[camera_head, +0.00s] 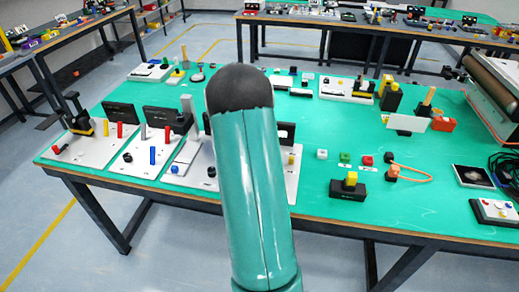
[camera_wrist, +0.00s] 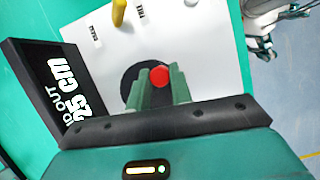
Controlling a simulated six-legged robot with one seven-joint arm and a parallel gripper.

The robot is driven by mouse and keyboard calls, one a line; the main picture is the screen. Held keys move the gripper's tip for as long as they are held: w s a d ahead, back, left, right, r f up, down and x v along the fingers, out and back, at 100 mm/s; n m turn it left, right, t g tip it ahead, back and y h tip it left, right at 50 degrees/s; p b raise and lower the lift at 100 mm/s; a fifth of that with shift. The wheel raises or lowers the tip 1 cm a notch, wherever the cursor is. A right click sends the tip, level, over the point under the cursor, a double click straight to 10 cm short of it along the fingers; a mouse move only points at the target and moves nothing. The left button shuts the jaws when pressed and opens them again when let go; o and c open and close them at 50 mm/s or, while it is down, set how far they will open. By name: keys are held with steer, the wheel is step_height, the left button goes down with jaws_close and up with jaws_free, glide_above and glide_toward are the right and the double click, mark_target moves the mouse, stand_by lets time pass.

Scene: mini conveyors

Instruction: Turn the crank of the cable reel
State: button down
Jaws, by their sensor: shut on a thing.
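In the wrist view, a round red knob (camera_wrist: 159,76) stands over a black disc (camera_wrist: 129,78) on a white plate (camera_wrist: 185,45). I take these as the crank and the cable reel. The two green fingers of my gripper (camera_wrist: 159,88) are closed around the red knob, one on each side. A yellow handle (camera_wrist: 121,16) stands at the plate's top edge. A black sign (camera_wrist: 45,85) reading "25 cm" stands at the left. In the head view my arm hides the gripper and the knob. A white plate with a yellow piece (camera_head: 291,160) shows partly beside the arm.
Other white boards (camera_head: 88,146) with levers and black signs stand left on the green table (camera_head: 320,195). A black block with a yellow top (camera_head: 348,188) and small coloured cubes (camera_head: 344,157) are to the right. A conveyor (camera_head: 496,85) stands at the right edge.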

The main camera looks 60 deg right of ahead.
steer(key=c, duration=1.3)
jaws_free()
steer(key=shift+o, duration=0.2)
steer(key=shift+r, duration=0.1)
steer(key=v, duration=1.3)
steer(key=shift+w+r, duration=0.15)
steer(key=shift+r, duration=0.1)
steer(key=shift+a, duration=0.1)
